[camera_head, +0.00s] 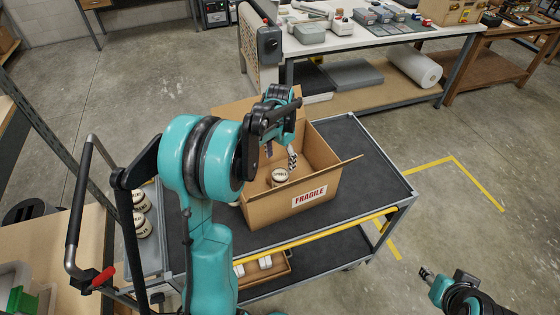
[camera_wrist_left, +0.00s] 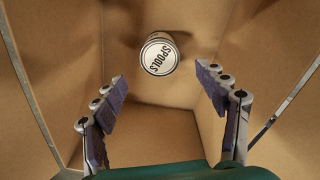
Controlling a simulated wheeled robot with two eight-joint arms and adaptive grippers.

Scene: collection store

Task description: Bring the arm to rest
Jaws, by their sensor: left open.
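My left gripper (camera_head: 281,155) is over the open cardboard box (camera_head: 270,211) marked FRAGILE, with its fingers pointing down into it. In the left wrist view the left gripper (camera_wrist_left: 165,110) has its fingers spread apart with nothing between them. A round container with a white lid marked SPOOLS (camera_wrist_left: 159,54) lies inside the box, beyond the fingertips and apart from them. It also shows in the head view (camera_head: 279,176). My right gripper (camera_head: 427,274) is at the lower right, over the floor and away from the cart; its jaw opening is too small to tell.
The box stands on a grey two-level cart (camera_head: 358,150). Two similar white-lidded containers (camera_head: 141,225) stand at the cart's left end. A small open carton (camera_head: 264,268) is on the lower shelf. A white workbench (camera_head: 350,38) stands behind. The floor right of the cart is clear.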

